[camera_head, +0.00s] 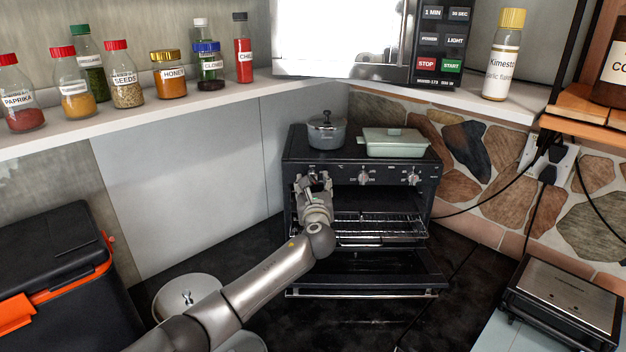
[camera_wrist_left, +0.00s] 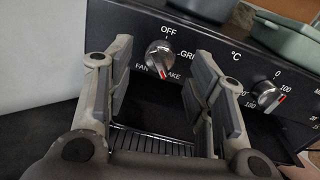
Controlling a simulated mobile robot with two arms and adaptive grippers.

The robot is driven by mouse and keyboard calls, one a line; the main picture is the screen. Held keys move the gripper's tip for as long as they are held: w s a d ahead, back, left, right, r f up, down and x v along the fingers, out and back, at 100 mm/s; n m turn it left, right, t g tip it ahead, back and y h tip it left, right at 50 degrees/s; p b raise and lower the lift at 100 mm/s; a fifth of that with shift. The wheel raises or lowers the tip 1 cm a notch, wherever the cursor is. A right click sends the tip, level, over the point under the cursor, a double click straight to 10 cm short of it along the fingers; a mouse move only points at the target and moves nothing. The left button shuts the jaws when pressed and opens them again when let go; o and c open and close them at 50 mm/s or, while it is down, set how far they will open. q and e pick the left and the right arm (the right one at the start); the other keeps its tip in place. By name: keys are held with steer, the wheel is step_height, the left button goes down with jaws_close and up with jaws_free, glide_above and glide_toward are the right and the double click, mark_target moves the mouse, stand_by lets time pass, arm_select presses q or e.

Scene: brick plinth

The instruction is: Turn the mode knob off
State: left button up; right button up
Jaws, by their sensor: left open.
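The mode knob (camera_wrist_left: 158,56) is a silver dial at the left end of the black oven's control panel. Its red mark points down and slightly right, towards the BAKE label; OFF is printed above it. My left gripper (camera_wrist_left: 160,74) is open, with one finger to each side of the knob in the wrist view and nothing held. I cannot tell whether the fingers touch the knob. In the head view the left gripper (camera_head: 314,182) is in front of the panel's left end and hides this knob. The oven (camera_head: 300,145) stands with its door folded down. My right gripper is out of view.
A second knob (camera_wrist_left: 267,95), marked in °C, is to the right. A grey pot (camera_head: 327,133) and a pale green dish (camera_head: 394,143) stand on the oven. A wire rack (camera_head: 380,230) shows inside it. A shelf with jars and a microwave (camera_head: 345,40) is above.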

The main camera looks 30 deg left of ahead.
arm_select(q)
steer(key=shift+x, duration=1)
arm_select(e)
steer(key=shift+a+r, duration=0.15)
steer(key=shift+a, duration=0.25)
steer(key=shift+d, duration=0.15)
arm_select(q)
steer(key=shift+c, duration=0.8)
steer(key=c, duration=0.9)
steer(key=shift+o, duration=0.2)
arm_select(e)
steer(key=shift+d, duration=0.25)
